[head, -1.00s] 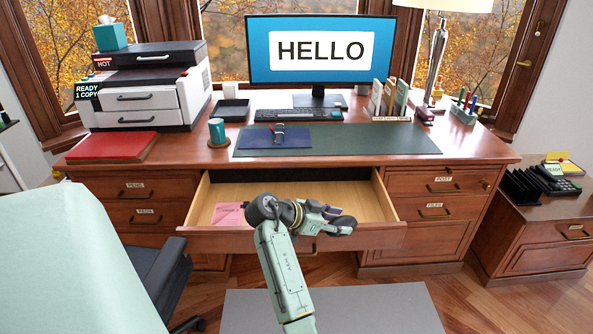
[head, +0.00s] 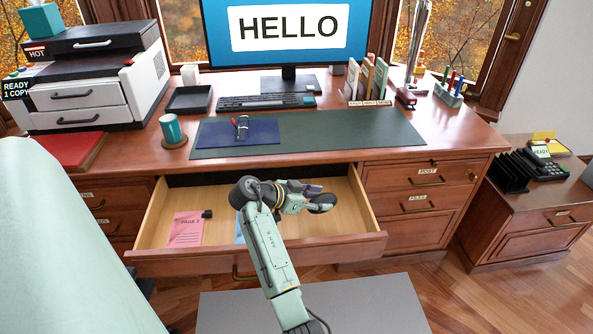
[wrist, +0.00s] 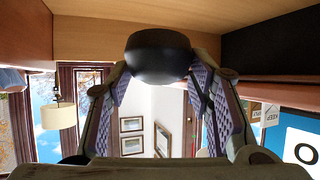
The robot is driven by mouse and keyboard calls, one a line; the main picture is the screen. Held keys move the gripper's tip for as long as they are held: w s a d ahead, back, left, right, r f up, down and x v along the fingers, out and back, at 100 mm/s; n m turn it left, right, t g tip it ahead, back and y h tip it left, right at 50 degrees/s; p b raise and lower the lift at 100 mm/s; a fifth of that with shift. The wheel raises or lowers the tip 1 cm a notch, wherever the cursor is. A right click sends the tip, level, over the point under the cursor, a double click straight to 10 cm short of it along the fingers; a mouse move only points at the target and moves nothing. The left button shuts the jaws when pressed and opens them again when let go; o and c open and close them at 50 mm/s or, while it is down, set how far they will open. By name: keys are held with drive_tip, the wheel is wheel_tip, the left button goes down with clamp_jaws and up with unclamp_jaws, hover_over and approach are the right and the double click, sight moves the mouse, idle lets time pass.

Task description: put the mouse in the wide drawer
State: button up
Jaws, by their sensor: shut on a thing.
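The wide drawer (head: 335,243) in the middle of the desk is pulled open. My gripper (head: 311,197) shows over its right half in the head view. It is shut on a dark, rounded object that looks like the mouse (head: 322,203). In the wrist view the black mouse (wrist: 158,57) sits between the two ridged finger pads, with pale wood behind it. I cannot tell whether the mouse touches the drawer floor. My arm hides part of the drawer's middle.
A pink page (head: 186,229) and a small black item (head: 207,214) lie in the drawer's left part; a blue item (head: 240,233) shows beside my arm. A teal mug (head: 171,128), blue binder (head: 240,132) and keyboard (head: 265,102) are on the desktop above.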

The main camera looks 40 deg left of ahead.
sight(316, 222)
drive_tip(key=shift+f+p, duration=0.75)
drive_tip(key=shift+f, duration=2.55)
drive_tip(key=shift+f, duration=0.1)
drive_tip(key=o, duration=1.2)
drive_tip(key=shift+c, duration=0.2)
drive_tip(key=shift+s, duration=0.1)
